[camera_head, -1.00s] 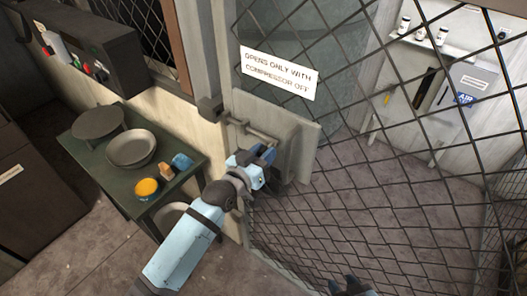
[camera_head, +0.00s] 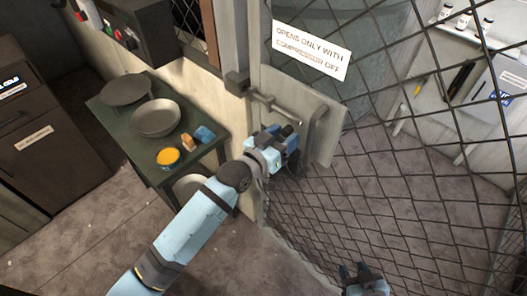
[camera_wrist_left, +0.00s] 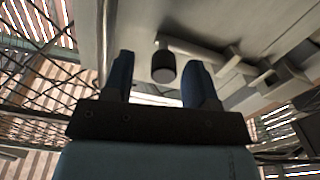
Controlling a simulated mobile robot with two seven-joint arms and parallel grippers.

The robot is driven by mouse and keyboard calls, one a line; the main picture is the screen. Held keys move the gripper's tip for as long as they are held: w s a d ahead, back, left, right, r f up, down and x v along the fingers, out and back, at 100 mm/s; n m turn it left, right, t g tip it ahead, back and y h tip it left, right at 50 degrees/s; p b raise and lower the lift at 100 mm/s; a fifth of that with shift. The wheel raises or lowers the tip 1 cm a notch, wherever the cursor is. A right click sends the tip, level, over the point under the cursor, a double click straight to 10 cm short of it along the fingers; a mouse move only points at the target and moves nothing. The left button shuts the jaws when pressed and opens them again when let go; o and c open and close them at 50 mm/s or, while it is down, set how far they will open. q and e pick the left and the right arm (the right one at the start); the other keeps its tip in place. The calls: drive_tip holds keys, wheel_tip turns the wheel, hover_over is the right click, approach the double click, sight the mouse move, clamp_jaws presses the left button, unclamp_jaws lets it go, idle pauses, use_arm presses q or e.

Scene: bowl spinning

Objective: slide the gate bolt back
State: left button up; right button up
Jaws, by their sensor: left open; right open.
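The gate bolt (camera_head: 278,106) is a grey rod running across a pale plate (camera_head: 325,145) on the mesh gate, toward a dark bracket (camera_head: 237,83) on the post. My left gripper (camera_head: 291,136) is at the plate, just below the bolt. In the left wrist view, a dark round knob (camera_wrist_left: 163,66) shows between the two separated fingers of my left gripper (camera_wrist_left: 161,80); I cannot tell whether either finger touches it. The rod (camera_wrist_left: 205,52) shows behind it. My right gripper (camera_head: 362,272) is low in front of the mesh, away from the bolt, and open.
A sign (camera_head: 312,50) on the gate reads "opens only with compressor off". A shelf with bottles (camera_head: 465,22) stands behind the mesh.

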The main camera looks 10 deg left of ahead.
use_arm(q)
drive_tip(key=b+v, duration=0.1)
drive_tip(key=v, duration=1.1)
drive_tip(key=shift+b, duration=0.4)
drive_tip(key=shift+d, duration=0.15)
